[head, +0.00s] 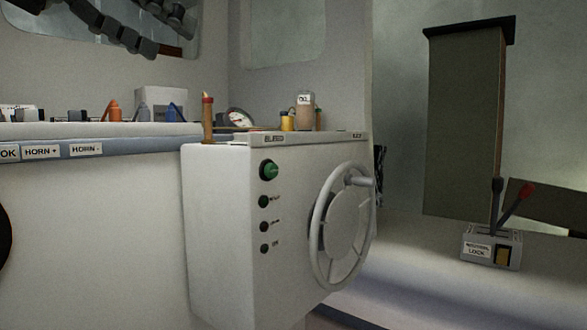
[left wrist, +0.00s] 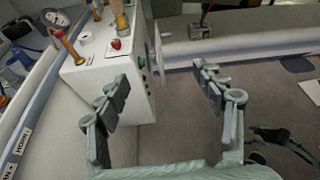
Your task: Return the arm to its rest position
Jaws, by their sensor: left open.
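My left gripper (head: 168,38) shows at the top left of the head view, its dark segmented fingers in front of the window. In the left wrist view its two fingers (left wrist: 160,80) are spread wide with nothing between the tips. It is held clear above the floor, with the white console (left wrist: 105,68) beyond it. The rest of the left arm is hidden. My right gripper does not show in either view.
The console (head: 225,235) carries a handwheel (head: 343,225) and stands beside a counter with labelled edge (head: 120,146) and small items. A lever box (head: 491,247) sits at right. A dark shape (left wrist: 275,137) at lower right is unclear.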

